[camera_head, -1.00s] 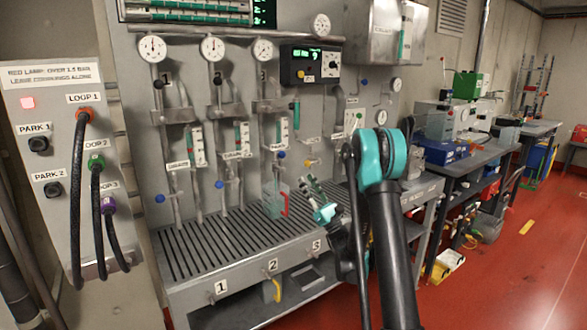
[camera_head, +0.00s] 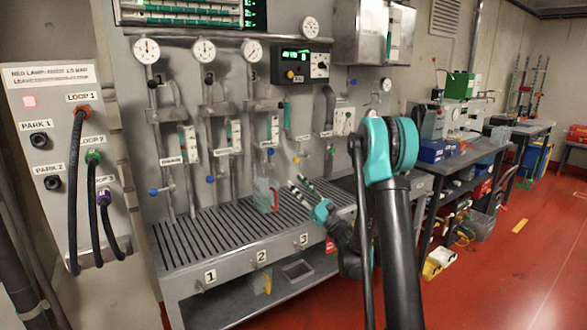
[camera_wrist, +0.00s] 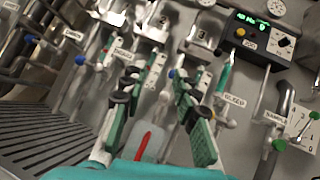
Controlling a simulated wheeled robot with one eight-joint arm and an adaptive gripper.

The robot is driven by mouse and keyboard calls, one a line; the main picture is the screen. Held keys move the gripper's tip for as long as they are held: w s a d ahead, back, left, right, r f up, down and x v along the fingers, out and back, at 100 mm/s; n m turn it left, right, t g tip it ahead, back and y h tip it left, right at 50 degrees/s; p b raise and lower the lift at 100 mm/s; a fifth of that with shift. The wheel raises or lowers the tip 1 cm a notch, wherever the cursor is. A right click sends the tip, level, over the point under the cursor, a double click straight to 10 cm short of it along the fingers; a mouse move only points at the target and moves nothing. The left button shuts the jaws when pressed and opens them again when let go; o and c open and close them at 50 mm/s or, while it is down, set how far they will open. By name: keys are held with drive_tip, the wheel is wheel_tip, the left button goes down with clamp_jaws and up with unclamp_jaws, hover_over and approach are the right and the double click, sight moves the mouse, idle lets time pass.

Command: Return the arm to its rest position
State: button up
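My gripper (camera_head: 303,188) is above the slatted bench, to the right of a clear container with a red handle (camera_head: 266,194). In the wrist view my gripper's two green-padded fingers (camera_wrist: 163,95) are spread apart with nothing held between them. The container also shows there, behind and low between the fingers (camera_wrist: 150,143), apart from them. My arm is bent, with its teal elbow joint (camera_head: 390,146) raised in front of the bench's right end.
The slatted bench (camera_head: 200,245) has gauges, pipes and valves on the panel behind it. A box with three hoses (camera_head: 60,110) stands at left. Workbenches (camera_head: 470,160) line the right wall. The red floor (camera_head: 500,270) at right is mostly clear.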

drive_tip(key=s+a+f+n+g+h, duration=0.3)
drive_tip(key=s+a+n+g, duration=0.25)
drive_tip(key=s+n, duration=0.2)
drive_tip(key=s+d+f+n+g+h, duration=0.2)
drive_tip(key=s+f+n+g+h, duration=0.25)
drive_tip(key=s+f+n, duration=0.3)
drive_tip(key=s+d+f+n+h, duration=0.2)
drive_tip(key=s+d+f+h, duration=0.2)
drive_tip(key=s+d, duration=0.2)
drive_tip(key=s+d+f+n+h, duration=0.2)
drive_tip(key=s+d+f+h, duration=0.1)
drive_tip(key=d, duration=0.4)
drive_tip(key=s+d+f+n+g+h, duration=0.1)
drive_tip(key=s+d+f+n+h, duration=0.2)
drive_tip(key=s+d, duration=0.4)
drive_tip(key=s+f+h, duration=0.1)
drive_tip(key=h, duration=0.1)
drive_tip(key=shift+s+d+f+h, duration=0.3)
drive_tip(key=shift+d+f+h, duration=0.05)
